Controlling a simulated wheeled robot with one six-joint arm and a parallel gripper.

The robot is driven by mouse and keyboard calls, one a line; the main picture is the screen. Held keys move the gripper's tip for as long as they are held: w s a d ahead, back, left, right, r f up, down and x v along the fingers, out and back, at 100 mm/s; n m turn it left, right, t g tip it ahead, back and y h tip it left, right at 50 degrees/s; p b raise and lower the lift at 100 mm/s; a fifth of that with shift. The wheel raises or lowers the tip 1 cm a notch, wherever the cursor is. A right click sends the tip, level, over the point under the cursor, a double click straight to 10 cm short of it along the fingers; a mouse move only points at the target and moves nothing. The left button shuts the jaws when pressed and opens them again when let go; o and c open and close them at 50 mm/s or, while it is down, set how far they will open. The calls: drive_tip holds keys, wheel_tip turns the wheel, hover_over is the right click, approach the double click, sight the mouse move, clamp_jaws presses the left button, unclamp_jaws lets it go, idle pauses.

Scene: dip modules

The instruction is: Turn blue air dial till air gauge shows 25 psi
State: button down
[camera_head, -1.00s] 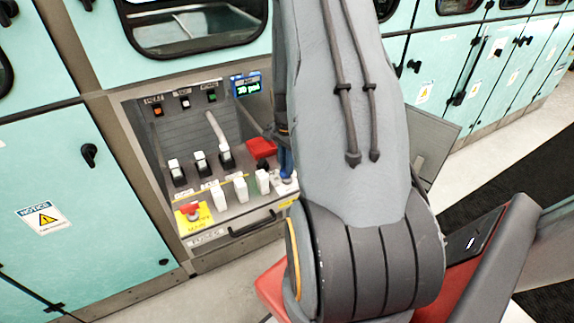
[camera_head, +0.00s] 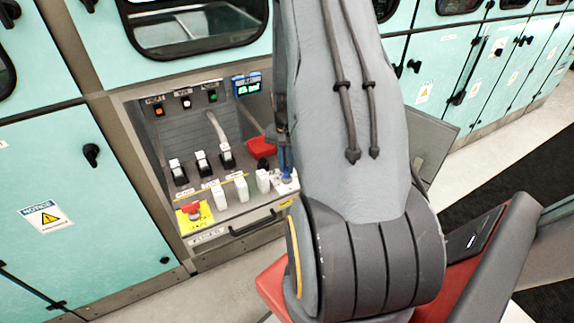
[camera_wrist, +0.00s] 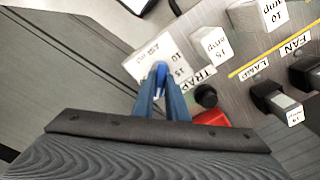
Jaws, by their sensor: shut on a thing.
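The blue air dial (camera_wrist: 161,74) stands on a white label plate with printed numbers in the wrist view. My gripper (camera_wrist: 161,88) is shut on it, with one finger on each side. In the head view my gripper (camera_head: 285,158) reaches down to the right end of the control panel, and my arm hides part of it. The dial cannot be told apart from the fingers there. The air gauge (camera_head: 246,85) is a small blue box with a lit display at the panel's upper right. Its digits are too small to read surely, perhaps about 15.
Several black and white switches (camera_head: 201,162) stand left of my gripper. A red part (camera_head: 261,147) is close by, and it also shows in the wrist view (camera_wrist: 212,118). A red knob on a yellow plate (camera_head: 191,211) is at the front left. Teal cabinets surround the panel.

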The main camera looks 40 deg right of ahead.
sight(287, 168)
drive_tip(key=c, duration=1.8)
unclamp_jaws()
drive_tip(key=shift+o, duration=0.2)
drive_tip(key=shift+r+b, duration=0.85)
drive_tip(key=shift+r, duration=3.05)
drive_tip(key=s+a+r+n, duration=0.3)
drive_tip(key=a+n, duration=0.1)
drive_tip(key=a, duration=0.5)
drive_tip(key=s+a+r+n, duration=0.3)
drive_tip(key=a+r, duration=0.1)
drive_tip(key=a, duration=0.6)
drive_tip(key=s+a+r+n+t, duration=0.1)
drive_tip(key=s+a+r+n, duration=0.2)
drive_tip(key=a, duration=0.6)
drive_tip(key=shift+a+r+n, duration=0.2)
drive_tip(key=shift+r+n, duration=0.1)
drive_tip(key=shift+n, duration=0.5)
